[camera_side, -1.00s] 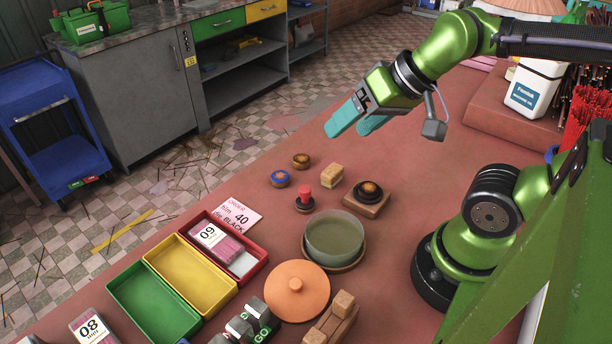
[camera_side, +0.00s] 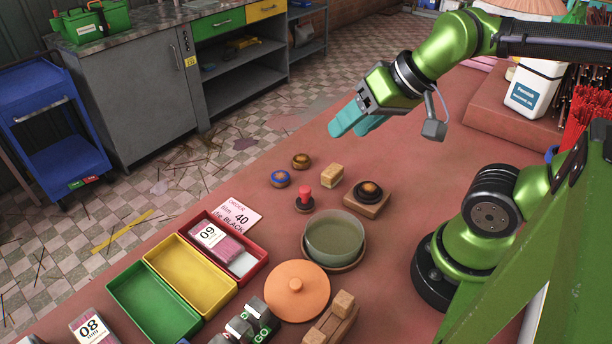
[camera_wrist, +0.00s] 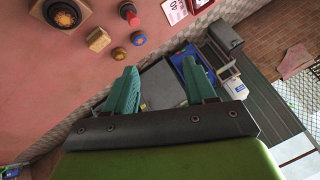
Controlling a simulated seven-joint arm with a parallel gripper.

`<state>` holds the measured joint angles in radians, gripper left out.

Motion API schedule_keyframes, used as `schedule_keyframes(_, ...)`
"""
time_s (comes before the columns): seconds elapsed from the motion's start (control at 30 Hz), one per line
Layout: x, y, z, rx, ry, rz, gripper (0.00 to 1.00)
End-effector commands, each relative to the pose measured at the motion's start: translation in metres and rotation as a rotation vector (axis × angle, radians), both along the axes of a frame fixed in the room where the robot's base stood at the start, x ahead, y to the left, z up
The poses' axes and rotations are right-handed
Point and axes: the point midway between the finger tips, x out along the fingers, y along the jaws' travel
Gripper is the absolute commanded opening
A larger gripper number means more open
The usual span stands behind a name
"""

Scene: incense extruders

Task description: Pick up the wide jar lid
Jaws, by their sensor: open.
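The wide jar lid (camera_side: 297,290) is a flat round orange disc with a small central knob. It lies on the red-brown table in the side view, in front of the greenish round jar (camera_side: 335,237), which stands on a saucer-like base. My gripper (camera_side: 354,124) has teal fingers and is open and empty. It hangs above the far edge of the table, well away from the lid. In the wrist view the two fingers (camera_wrist: 161,85) are spread apart with nothing between them. The lid does not show in the wrist view.
Red (camera_side: 250,270), yellow (camera_side: 168,264) and green (camera_side: 125,300) trays lie left of the lid. A wooden block holder (camera_side: 330,322) and dark blocks with green markings (camera_side: 252,318) sit close in front. A red-knobbed stamp (camera_side: 305,199) and wooden block (camera_side: 332,175) stand beyond the jar.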

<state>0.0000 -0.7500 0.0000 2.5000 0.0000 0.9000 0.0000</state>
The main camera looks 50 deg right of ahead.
Motion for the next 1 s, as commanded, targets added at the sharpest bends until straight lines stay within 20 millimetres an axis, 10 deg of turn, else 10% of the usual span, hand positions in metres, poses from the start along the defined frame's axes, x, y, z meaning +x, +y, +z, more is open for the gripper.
schedule_keyframes(0.23,0.004,0.030,-0.013,-0.014,0.071,0.128,0.55)
schedule_keyframes(0.6,-0.004,0.165,-0.054,-0.084,0.577,0.017,0.55)
schedule_keyframes(1.0,-0.005,0.172,-0.058,-0.044,0.658,-0.416,0.55)
